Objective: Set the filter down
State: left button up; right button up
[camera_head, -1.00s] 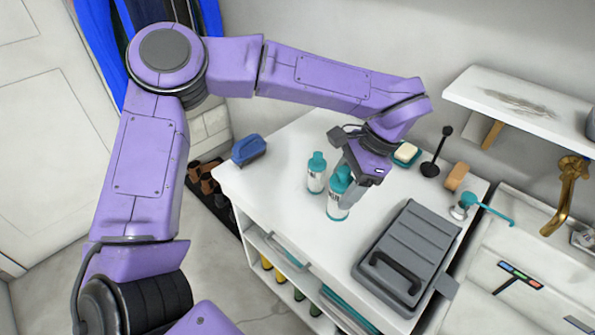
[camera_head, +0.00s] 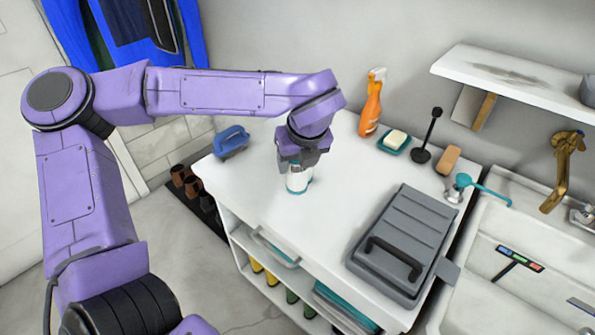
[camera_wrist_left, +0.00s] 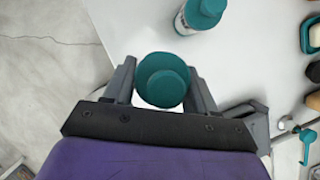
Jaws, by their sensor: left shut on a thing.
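My left gripper (camera_head: 299,163) is over the left part of the white counter top and shut on a white bottle with a teal cap (camera_head: 296,183). In the left wrist view the round teal cap (camera_wrist_left: 163,80) sits between the two fingers. The bottle looks upright, its base close to the counter; I cannot tell whether it touches. A second white bottle with a teal cap (camera_wrist_left: 200,14) stands beyond it in the wrist view, and is mostly hidden behind my gripper in the head view. Nothing is clearly recognizable as a filter. My right gripper is not in view.
The white counter (camera_head: 258,210) has free room in front of the bottle. A grey case (camera_head: 402,243) lies at right, beside the sink (camera_head: 480,285).

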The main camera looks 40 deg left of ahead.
aim_at(298, 174)
pick_arm(q)
jog(key=x, duration=0.4)
jog(key=w+x, duration=0.1)
jog(key=x, duration=0.2)
jog(key=shift+d, duration=0.15)
jog(key=shift+f, duration=0.1)
jog(key=shift+f+b, duration=0.15)
jog(key=shift+b, duration=0.15)
jog(key=o, duration=1.1)
jog(key=shift+o, duration=0.2)
